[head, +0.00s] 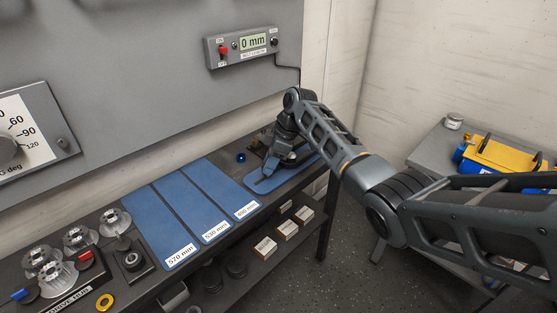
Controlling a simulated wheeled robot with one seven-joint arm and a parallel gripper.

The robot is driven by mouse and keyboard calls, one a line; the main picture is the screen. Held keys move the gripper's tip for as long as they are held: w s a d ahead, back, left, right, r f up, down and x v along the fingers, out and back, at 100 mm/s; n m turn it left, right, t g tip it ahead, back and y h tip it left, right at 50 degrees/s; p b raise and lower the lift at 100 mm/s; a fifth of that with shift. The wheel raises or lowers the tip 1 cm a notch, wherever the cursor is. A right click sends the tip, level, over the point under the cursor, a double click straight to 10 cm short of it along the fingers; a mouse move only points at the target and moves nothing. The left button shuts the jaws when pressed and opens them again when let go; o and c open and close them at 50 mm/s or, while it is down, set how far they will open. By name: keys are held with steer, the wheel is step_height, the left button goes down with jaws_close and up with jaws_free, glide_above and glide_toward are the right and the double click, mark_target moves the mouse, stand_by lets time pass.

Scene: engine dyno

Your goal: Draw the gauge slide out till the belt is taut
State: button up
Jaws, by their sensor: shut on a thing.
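The belt gauge (259,186) lies at the right end of the bench, showing as a blue plate with a dark line along it. My gripper (275,162) points down over this gauge and is shut. My gripper and wrist cover most of the gauge, so the slide between my fingers is hidden. I cannot make out a belt there or how tight it is. The readout box (243,47) on the grey wall panel shows 0 mm, with a red switch at its left.
Blue mats marked 570 mm (160,228), 530 mm (190,205) and 490 mm (225,192) lie bare left of the gauge. Metal hubs (80,238) stand farther left. A yellow-and-blue case (500,158) rests on the right-hand table.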

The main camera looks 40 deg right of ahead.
steer(key=shift+a, duration=0.5)
steer(key=o, duration=1)
steer(key=shift+o, duration=0.2)
steer(key=v, duration=0.7)
steer(key=shift+r+b, duration=0.3)
steer(key=shift+r, duration=0.1)
steer(key=shift+s+d, duration=0.15)
steer(key=shift+s, duration=0.05)
